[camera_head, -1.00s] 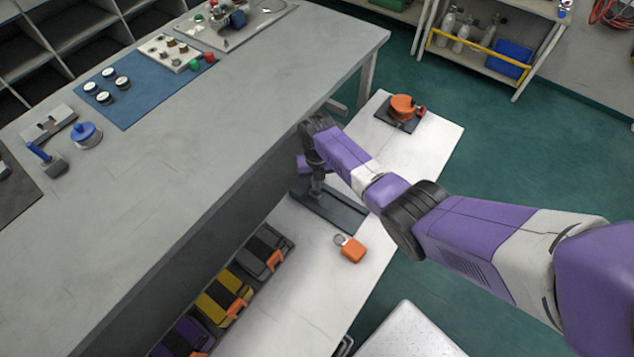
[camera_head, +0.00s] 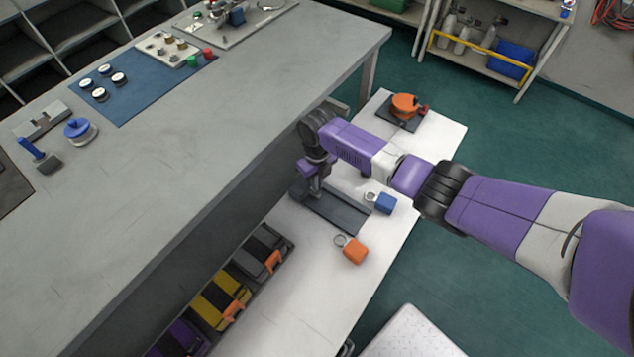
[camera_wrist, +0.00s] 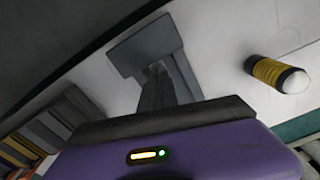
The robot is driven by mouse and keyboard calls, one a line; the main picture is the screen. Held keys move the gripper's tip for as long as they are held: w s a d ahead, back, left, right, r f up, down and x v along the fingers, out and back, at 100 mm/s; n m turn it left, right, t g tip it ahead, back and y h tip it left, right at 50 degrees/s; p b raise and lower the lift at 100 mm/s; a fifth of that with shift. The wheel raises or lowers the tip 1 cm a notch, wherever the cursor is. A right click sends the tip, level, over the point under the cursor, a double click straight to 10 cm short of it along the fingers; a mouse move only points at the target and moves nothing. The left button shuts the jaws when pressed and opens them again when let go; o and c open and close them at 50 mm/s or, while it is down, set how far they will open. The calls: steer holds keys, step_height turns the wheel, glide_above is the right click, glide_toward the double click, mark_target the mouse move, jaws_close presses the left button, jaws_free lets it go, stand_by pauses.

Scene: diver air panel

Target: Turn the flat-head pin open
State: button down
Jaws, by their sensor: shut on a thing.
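My gripper (camera_head: 309,191) points down at the left end of a dark grey plate (camera_head: 340,212) on the white lower bench. In the wrist view, the dark fingers of my gripper (camera_wrist: 158,75) reach to the grey plate (camera_wrist: 130,50) and are close together. They are shut on the flat-head pin. The pin itself is hidden by the fingers and my wrist in both views, so its angle cannot be read.
A blue tag (camera_head: 384,203) and an orange tag (camera_head: 354,250), each with a ring, lie beside the plate. An orange reel (camera_head: 405,106) stands behind. A yellow-and-black cylinder (camera_wrist: 275,73) shows in the wrist view. The grey workbench (camera_head: 200,140) rises close on the left.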

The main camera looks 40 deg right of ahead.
steer(key=shift+s+a+f, duration=0.1)
steer(key=shift+s+f, duration=0.25)
steer(key=shift+f, duration=0.15)
steer(key=c, duration=1.6)
jaws_free()
steer(key=shift+w+r, duration=0.15)
steer(key=shift+w+r, duration=0.1)
steer(key=shift+r, duration=0.2)
steer(key=shift+r+p, duration=0.35)
steer(key=shift+r, duration=3.2)
